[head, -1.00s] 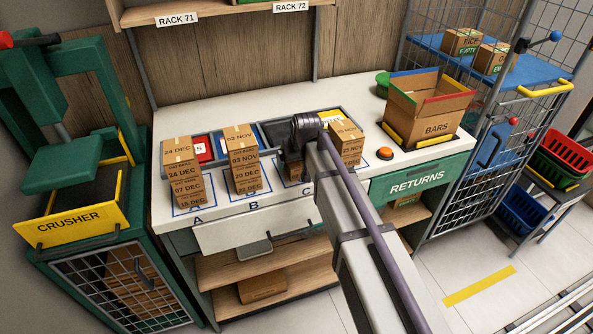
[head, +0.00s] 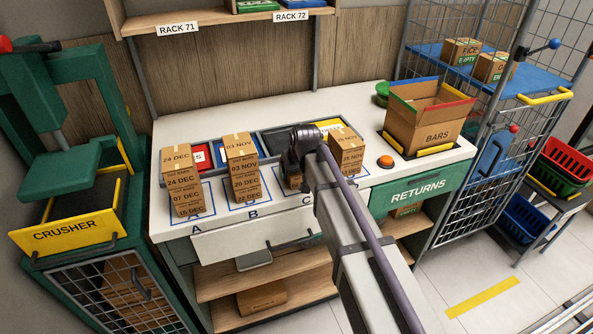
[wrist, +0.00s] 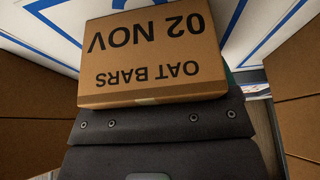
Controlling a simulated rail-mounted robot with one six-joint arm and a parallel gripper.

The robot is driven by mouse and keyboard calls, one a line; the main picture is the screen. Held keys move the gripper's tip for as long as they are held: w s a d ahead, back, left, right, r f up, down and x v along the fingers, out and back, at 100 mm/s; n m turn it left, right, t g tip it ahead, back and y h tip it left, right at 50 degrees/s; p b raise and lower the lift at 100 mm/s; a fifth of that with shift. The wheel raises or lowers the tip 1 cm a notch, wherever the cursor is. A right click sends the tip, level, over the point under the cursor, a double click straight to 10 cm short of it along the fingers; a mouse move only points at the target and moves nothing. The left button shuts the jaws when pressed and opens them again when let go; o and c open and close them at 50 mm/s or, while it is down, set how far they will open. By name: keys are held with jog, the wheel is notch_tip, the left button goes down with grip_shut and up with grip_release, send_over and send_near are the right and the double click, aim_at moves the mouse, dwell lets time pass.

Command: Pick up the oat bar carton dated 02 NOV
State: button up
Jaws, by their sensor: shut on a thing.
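The oat bar carton (wrist: 160,62) fills the upper middle of the wrist view. It is brown, and its printed "OAT BARS 02 NOV" appears upside down. My gripper (wrist: 160,118), dark grey with small bolts, is shut on this carton. Its lower part shows against the carton's near edge; the fingertips are not clearly visible. In the head view, my gripper (head: 303,152) is over the area marked C, largely hidden by my arm.
Carton stacks stand close by at A (head: 182,180) and B (head: 242,165), with another stack (head: 346,152) right of my arm. The open BARS box (head: 425,115) and orange button (head: 386,161) are further right. The yellow-edged crusher (head: 68,232) stands left.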

jog(key=c, duration=0.3)
jog(key=shift+r, duration=0.1)
notch_tip(320, 180, up, 11)
jog(key=p, duration=1.1)
